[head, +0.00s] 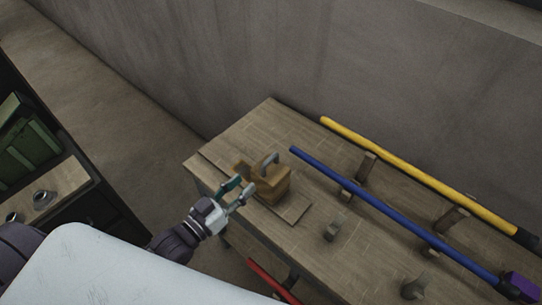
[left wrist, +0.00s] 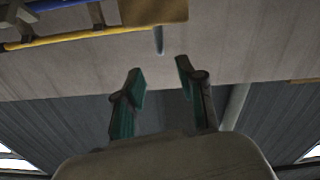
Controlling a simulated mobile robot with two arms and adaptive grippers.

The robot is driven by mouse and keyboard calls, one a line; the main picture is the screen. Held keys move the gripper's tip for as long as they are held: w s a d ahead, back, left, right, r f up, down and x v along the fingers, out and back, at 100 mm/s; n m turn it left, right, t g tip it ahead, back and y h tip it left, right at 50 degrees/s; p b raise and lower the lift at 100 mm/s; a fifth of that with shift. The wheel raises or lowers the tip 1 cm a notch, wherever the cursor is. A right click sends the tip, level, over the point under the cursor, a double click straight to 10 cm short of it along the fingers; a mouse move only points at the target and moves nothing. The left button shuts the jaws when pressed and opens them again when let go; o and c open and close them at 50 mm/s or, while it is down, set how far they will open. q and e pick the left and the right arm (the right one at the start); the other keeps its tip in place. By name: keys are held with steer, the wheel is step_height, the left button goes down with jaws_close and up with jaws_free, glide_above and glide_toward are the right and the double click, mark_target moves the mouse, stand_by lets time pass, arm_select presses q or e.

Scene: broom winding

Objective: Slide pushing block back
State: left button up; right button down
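The pushing block (head: 274,187) is a wooden block with a curved grey handle on top. It sits on a flat wooden board (head: 292,211) near the left end of the workbench. In the left wrist view the block (left wrist: 153,11) shows at the top edge, with its grey handle (left wrist: 158,40) pointing down in the picture. My left gripper (head: 240,189) is just left of the block. In the left wrist view its two teal-padded fingers (left wrist: 160,78) are apart with nothing between them. Whether a finger touches the block is unclear. My right gripper is not in view.
A blue pole (head: 390,212) and a yellow pole (head: 425,177) lie across wooden supports on the workbench (head: 262,122). A red pole (head: 272,281) shows at its front edge. A grey wall stands behind. Green crates (head: 30,145) sit on a shelf at left.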

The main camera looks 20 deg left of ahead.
mark_target(267, 160)
arm_select(q)
steer(key=p+x, duration=0.2)
steer(key=x, duration=0.8)
steer(key=shift+w+r, duration=0.1)
steer(key=shift+w, duration=0.1)
steer(key=shift+w+d, duration=0.3)
steer(key=shift+w, duration=0.35)
jaws_close()
